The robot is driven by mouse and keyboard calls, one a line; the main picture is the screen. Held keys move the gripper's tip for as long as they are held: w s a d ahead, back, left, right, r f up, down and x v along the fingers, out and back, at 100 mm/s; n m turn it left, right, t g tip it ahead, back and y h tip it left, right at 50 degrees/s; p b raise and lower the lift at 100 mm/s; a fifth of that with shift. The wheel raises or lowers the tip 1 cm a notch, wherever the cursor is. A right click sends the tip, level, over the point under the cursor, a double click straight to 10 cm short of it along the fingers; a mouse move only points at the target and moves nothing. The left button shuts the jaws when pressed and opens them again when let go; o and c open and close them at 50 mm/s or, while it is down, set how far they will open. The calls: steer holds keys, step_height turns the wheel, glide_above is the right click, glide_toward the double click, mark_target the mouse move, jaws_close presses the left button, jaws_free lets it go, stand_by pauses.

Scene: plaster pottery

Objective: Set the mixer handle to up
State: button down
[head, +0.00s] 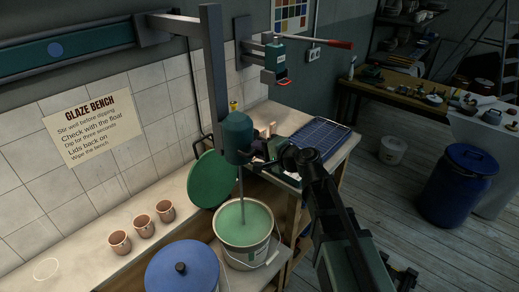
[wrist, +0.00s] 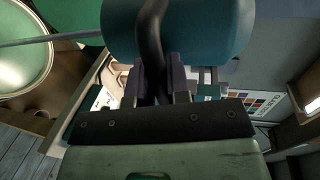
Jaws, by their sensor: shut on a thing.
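The mixer (head: 238,135) is a teal motor body hanging from a grey post, with a thin shaft going down into a bucket of green glaze (head: 244,222). In the wrist view the mixer body (wrist: 215,30) fills the top middle. A dark curved handle (wrist: 152,32) runs down across the mixer body and between my fingers. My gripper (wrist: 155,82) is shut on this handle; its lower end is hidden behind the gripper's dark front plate. In the head view my gripper (head: 262,157) is at the right side of the mixer, and the handle there is too small and dark to make out well.
A green lid (head: 212,180) leans behind the bucket. A blue-lidded bucket (head: 182,268) stands in front at left. Several terracotta cups (head: 143,226) stand on the bench. A blue rack (head: 318,137) lies behind my arm. A red-handled wall device (head: 275,62) is above. Open floor lies at right.

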step_height(320, 180, up, 19)
steer(key=p, duration=1.8)
steer(key=shift+w, duration=0.15)
steer(key=shift+f, duration=0.1)
steer(key=c, duration=1.1)
jaws_free()
steer(key=shift+c, duration=0.2)
steer(key=shift+o, duration=0.2)
steer(key=p+v, duration=0.2)
steer(key=v, duration=0.9)
steer(key=shift+a, duration=0.15)
